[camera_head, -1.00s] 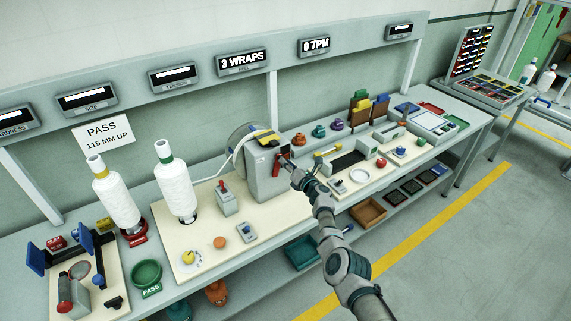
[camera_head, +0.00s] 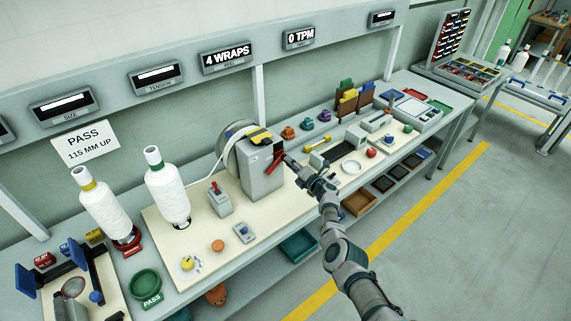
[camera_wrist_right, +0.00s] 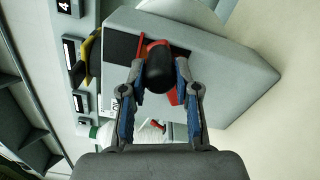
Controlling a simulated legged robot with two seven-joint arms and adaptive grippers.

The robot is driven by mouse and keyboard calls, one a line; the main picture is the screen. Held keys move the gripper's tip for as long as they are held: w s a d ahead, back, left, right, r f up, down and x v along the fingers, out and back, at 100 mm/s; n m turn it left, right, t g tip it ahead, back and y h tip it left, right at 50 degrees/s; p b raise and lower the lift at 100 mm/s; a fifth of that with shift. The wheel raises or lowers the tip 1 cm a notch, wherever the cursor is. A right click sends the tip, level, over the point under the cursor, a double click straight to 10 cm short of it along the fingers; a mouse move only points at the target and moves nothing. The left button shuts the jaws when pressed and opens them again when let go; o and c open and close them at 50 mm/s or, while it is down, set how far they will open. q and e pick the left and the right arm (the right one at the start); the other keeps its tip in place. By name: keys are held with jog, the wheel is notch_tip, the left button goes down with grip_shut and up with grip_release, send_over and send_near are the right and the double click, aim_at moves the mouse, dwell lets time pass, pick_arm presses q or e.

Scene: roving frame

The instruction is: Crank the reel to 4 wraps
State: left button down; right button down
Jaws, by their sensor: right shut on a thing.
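The reel (camera_head: 225,147) is a pale wheel behind a grey housing (camera_head: 262,182), with a white strand leading to it from the left. A red crank (camera_head: 275,161) sits on the housing's front face. In the right wrist view its black knob (camera_wrist_right: 159,70) lies between my fingers, with the red arm behind it. My right gripper (camera_head: 288,159) is shut on the crank knob; it also shows in the right wrist view (camera_wrist_right: 160,92). The display (camera_head: 227,58) above reads 4 WRAPS. My left gripper is out of view.
Two white yarn cones (camera_head: 168,187) stand left of the housing, near a grey switch box (camera_head: 220,200). A small dial box (camera_head: 244,233) lies in front. Trays and small parts fill the bench to the right. The floor in front is open.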

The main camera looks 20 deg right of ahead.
jog(key=shift+f, duration=0.4)
jog(key=shift+w+d+f+m, duration=0.1)
jog(key=shift+d+m, duration=0.15)
jog(key=shift+m, duration=0.05)
jog(key=shift+a, duration=0.15)
jog(key=c, duration=1)
grip_release()
jog(key=shift+o, duration=0.8)
jog(key=shift+w, duration=0.15)
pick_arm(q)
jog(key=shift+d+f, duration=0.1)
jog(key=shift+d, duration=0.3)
pick_arm(e)
jog(key=v, duration=1.2)
